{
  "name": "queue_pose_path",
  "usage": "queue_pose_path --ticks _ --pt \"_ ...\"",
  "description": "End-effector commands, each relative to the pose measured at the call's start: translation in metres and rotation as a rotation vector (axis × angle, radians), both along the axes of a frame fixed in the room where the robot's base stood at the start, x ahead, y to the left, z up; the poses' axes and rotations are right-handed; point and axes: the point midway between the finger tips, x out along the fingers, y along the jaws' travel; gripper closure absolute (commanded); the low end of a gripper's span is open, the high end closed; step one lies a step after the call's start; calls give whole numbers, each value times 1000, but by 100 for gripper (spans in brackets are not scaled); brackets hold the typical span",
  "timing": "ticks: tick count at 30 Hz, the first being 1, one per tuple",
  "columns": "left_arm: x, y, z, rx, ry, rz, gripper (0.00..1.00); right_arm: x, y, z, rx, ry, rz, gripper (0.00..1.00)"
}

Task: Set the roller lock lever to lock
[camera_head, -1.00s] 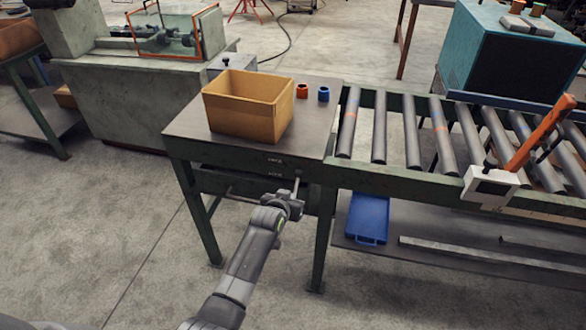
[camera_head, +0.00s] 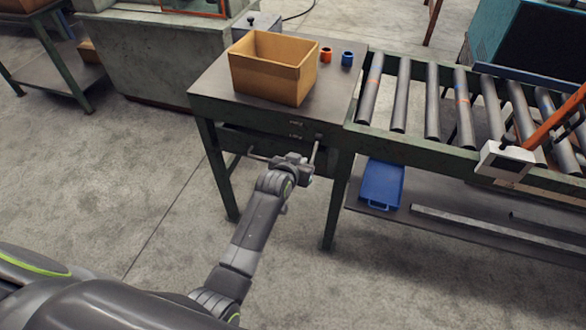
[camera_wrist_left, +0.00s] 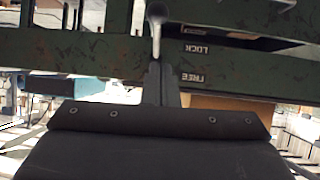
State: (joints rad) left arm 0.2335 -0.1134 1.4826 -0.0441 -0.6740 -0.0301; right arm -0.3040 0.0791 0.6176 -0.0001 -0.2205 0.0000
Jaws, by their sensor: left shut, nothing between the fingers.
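The lock lever (camera_head: 316,151) is a thin light rod on the front of the green table frame, right of two small labels. In the left wrist view, which is upside down, its round knob (camera_wrist_left: 157,14) points toward the top of the picture, beside the LOCK label (camera_wrist_left: 195,48) and away from the FREE label (camera_wrist_left: 193,77). My left gripper (camera_head: 302,168) is shut and empty, close beside the lever. Its fingers (camera_wrist_left: 162,85) overlap the lever's lower part in the wrist view; I cannot tell whether they touch. My right gripper is not in view.
A cardboard box (camera_head: 272,75), an orange ring (camera_head: 326,55) and a blue ring (camera_head: 347,58) stand on the tabletop. The roller conveyor (camera_head: 432,100) extends right, with a blue tray (camera_head: 381,186) on its lower shelf. Open floor (camera_head: 130,190) lies left.

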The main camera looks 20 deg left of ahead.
Motion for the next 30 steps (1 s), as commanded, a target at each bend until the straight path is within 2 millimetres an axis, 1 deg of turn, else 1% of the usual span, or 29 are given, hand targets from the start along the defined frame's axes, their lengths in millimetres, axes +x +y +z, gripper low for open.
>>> queue_pose_path --ticks 1,5,12,18,30 --pt "-7 1 3 -1 -2 1 100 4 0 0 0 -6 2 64" --pt "-23 3 10 0 0 1 100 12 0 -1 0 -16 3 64" --pt "-44 5 21 1 0 1 100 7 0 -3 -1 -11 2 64" --pt "-50 6 25 0 -1 1 100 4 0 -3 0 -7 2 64" --pt "-50 6 25 1 -1 0 100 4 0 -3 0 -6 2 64"
